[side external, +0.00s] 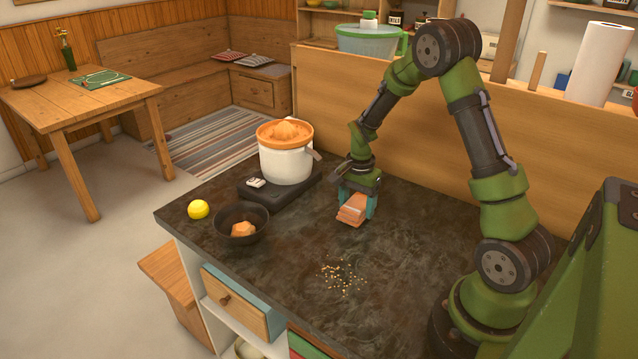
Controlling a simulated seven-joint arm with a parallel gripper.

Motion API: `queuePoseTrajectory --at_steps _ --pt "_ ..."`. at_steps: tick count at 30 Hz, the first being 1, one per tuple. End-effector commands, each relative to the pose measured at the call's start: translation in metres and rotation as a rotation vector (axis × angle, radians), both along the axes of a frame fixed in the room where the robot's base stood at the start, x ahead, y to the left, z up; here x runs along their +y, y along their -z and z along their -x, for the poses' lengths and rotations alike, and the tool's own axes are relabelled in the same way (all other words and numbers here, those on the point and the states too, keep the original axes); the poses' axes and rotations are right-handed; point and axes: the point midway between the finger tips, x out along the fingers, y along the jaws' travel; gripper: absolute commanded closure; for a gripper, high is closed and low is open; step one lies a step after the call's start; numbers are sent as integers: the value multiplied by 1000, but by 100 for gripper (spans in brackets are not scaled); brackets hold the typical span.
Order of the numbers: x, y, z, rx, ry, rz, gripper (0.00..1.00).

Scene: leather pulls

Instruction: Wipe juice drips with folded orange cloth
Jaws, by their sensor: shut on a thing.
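The folded orange cloth (352,212) is in my gripper (354,203), between its teal fingers. The cloth is at or just above the dark countertop (400,270); I cannot tell if it touches. My gripper points down, to the right of the white juicer (286,160) with its orange top. I cannot make out juice drips on the counter; any under the cloth are hidden. A scatter of small tan crumbs (342,278) lies on the counter in front of the cloth.
A dark bowl (243,222) with an orange-brown piece in it and a yellow lemon (198,209) stand at the left counter edge. The juicer stands on a dark base (258,190). A wooden ledge (400,120) runs behind. The counter's middle right is clear.

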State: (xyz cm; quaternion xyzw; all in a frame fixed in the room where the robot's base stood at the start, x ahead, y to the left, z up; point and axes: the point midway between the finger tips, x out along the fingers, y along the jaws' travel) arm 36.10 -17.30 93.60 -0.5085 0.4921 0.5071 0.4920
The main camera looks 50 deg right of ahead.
Motion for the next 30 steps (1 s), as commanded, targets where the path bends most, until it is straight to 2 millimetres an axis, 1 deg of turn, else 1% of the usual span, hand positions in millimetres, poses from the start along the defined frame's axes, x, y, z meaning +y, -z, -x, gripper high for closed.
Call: queuePoseTrajectory --at_steps 1,3,14,15,21,30 --pt "6 1 1 3 -3 -3 63" --pt "13 1 1 3 -4 -3 63" --pt "46 0 1 4 -5 -3 64" --pt "49 0 1 4 -5 -3 70" --pt "66 0 1 3 -4 -3 70" --pt "35 1 1 3 2 -1 70"
